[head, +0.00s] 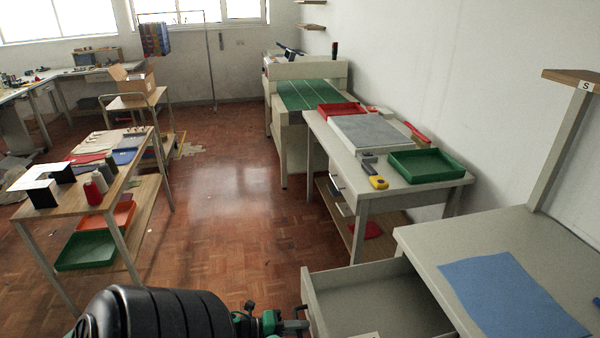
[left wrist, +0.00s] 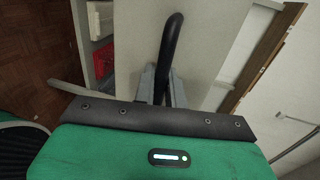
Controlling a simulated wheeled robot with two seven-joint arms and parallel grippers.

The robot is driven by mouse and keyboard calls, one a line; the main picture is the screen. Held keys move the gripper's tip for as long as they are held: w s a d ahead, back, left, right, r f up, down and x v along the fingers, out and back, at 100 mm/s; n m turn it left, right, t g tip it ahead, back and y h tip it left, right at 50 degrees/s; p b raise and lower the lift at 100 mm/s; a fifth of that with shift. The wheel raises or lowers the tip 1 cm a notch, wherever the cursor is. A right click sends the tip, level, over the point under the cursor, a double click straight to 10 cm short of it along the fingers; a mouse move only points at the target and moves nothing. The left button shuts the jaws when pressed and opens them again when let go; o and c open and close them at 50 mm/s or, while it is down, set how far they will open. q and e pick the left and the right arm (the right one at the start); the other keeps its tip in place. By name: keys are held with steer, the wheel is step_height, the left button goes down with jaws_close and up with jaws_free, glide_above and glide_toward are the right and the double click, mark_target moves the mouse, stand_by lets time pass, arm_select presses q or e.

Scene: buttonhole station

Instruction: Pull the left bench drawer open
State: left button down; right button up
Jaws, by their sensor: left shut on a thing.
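The left bench drawer (head: 375,298) stands pulled out from the bench (head: 465,248) at the bottom of the head view. Its grey front panel (head: 311,306) faces left, and its inside is largely visible. My left gripper (head: 297,322) is at the outer side of this panel. In the left wrist view the gripper's fingers (left wrist: 162,88) are shut on the black bar handle (left wrist: 173,42), which stands out from the pale drawer front (left wrist: 205,55). My right gripper is not in view.
A blue cloth (head: 512,295) lies on the bench top. A second table (head: 335,150) with a green tray (head: 427,166) stands beyond the drawer. The wooden floor (head: 225,215) left of the drawer is clear up to a cart (head: 110,200).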

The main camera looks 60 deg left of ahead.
arm_select(q)
steer(key=c, duration=1.6)
jaws_free()
steer(key=shift+o, duration=0.2)
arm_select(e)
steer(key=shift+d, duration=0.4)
